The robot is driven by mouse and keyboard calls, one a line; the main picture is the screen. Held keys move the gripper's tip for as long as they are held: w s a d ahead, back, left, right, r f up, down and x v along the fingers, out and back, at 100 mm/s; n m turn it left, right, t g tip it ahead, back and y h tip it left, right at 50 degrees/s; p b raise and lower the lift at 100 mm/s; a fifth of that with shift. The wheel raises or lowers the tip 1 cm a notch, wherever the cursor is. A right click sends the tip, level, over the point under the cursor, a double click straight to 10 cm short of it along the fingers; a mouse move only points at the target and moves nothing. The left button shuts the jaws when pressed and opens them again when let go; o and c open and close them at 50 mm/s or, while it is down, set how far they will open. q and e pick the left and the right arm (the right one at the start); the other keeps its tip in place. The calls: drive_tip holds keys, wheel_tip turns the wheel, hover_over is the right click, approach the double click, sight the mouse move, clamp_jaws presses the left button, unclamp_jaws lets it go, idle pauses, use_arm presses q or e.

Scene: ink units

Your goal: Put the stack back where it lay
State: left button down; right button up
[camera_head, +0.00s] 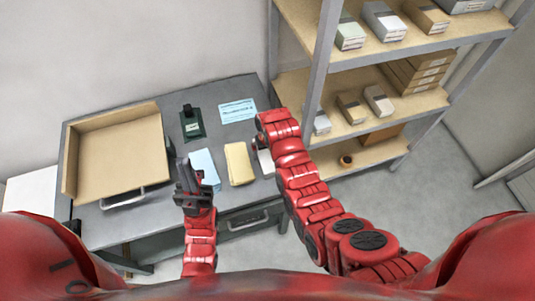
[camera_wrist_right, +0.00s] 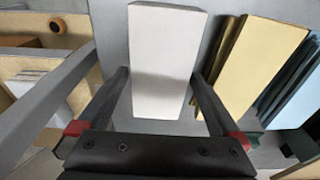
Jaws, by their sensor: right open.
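A white stack (camera_wrist_right: 165,50) lies between the fingers of my right gripper (camera_wrist_right: 160,80) in the right wrist view. The fingers are apart, one along each long side; I cannot tell if they touch it. In the head view my right gripper (camera_head: 261,144) is over the white stack (camera_head: 266,165), hiding part of it. A yellow stack (camera_head: 239,163) and a light blue stack (camera_head: 203,166) lie to its left on the grey desk (camera_head: 232,197). They also show in the wrist view, yellow (camera_wrist_right: 255,65) and blue (camera_wrist_right: 298,98). My left gripper (camera_head: 183,168) is by the blue stack; its finger gap is unclear.
A tan tray (camera_head: 117,116) fills the desk's left part. A dark green clipboard-like item (camera_head: 193,124) and a light blue printed card (camera_head: 237,111) lie at the back. A shelf rack (camera_head: 325,60) with several boxes stands close on the right. Bare desk shows between these things.

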sight(267, 154)
drive_tip(key=r, duration=0.1)
drive_tip(key=r+b, duration=0.1)
drive_tip(key=r, duration=0.1)
drive_tip(key=shift+s+r+b, duration=0.25)
drive_tip(key=shift+r+b, duration=0.1)
drive_tip(key=shift+r, duration=0.05)
drive_tip(key=r, duration=0.4)
drive_tip(key=shift+s+d+p, duration=0.15)
drive_tip(key=shift+s+p, duration=0.05)
drive_tip(key=shift+p, duration=0.15)
drive_tip(key=r+p, duration=0.1)
drive_tip(key=p, duration=0.1)
drive_tip(key=r+p, duration=0.1)
drive_tip(key=shift+s+d+r, duration=0.1)
drive_tip(key=shift+s+r, duration=0.15)
drive_tip(key=shift+r, duration=0.1)
drive_tip(key=shift+f, duration=0.1)
